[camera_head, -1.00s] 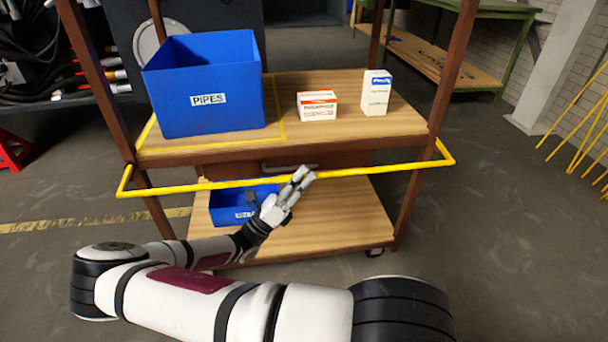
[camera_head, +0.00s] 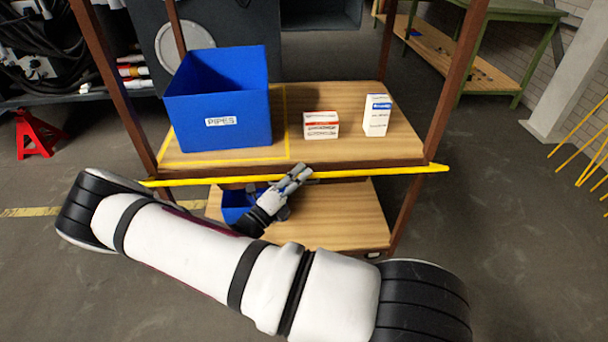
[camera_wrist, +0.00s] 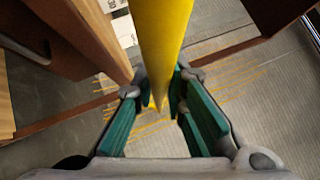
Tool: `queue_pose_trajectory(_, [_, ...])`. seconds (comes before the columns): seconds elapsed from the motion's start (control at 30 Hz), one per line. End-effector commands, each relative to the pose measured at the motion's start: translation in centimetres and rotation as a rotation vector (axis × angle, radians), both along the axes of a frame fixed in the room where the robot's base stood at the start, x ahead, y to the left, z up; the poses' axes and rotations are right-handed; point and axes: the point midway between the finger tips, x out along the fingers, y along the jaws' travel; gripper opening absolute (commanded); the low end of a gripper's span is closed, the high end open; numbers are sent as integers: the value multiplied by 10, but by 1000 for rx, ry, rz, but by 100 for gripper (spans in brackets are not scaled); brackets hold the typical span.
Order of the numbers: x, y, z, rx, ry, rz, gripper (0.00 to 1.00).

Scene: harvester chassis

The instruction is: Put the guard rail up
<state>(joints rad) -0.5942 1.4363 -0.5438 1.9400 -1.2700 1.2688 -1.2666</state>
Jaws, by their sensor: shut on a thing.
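The yellow guard rail (camera_head: 370,172) runs across the front of the brown-framed cart, level with the front edge of its upper wooden shelf (camera_head: 350,150) in the head view. My gripper (camera_head: 298,174) is shut on the rail's front bar near its middle. In the wrist view the yellow bar (camera_wrist: 165,40) passes between the green-padded fingers of my gripper (camera_wrist: 160,100). The gripper hides a short stretch of the bar in the head view.
A blue bin marked PIPES (camera_head: 218,105), a red-and-white box (camera_head: 321,125) and a blue-and-white box (camera_head: 377,115) stand on the upper shelf. A smaller blue bin (camera_head: 236,203) sits on the lower shelf (camera_head: 345,215). Cart posts (camera_head: 455,85) rise at the corners.

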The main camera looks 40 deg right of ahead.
Motion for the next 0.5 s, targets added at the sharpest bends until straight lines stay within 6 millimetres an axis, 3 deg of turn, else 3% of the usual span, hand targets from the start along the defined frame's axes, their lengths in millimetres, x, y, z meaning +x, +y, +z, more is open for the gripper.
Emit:
queue_pose_trajectory(0.03, [1,-2,11,26,30,0,0])
queue_pose_trajectory(0.5, [29,-21,36,275,397,-1,0])
